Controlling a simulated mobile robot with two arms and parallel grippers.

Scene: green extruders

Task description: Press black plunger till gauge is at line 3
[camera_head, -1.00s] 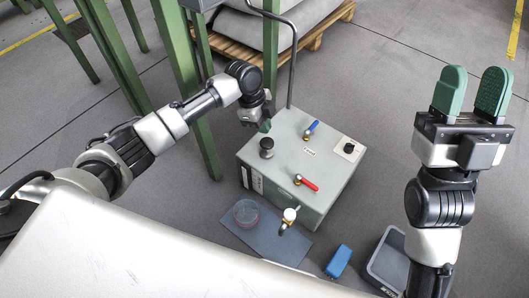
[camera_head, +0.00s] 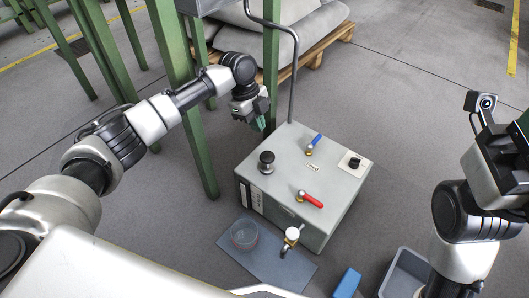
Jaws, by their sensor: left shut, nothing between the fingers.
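The black plunger (camera_head: 267,162) is a round dark knob on the left part of the grey machine box (camera_head: 307,170). My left gripper (camera_head: 258,123) is shut and empty, with its green fingertips pointing down. In the picture it is just above the plunger, beside the box's back left corner, and apart from the plunger. A small white round piece (camera_head: 292,233), perhaps the gauge, sits by a tap at the box's front; no lines are readable on it. My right gripper (camera_head: 521,122) is at the right edge, partly cut off, far from the box.
A blue-handled valve (camera_head: 315,140), a red-handled valve (camera_head: 311,199) and a black knob (camera_head: 354,162) are on the box top. A clear dish (camera_head: 244,235) lies on a dark mat (camera_head: 250,262). Green posts (camera_head: 197,135) stand close to my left arm.

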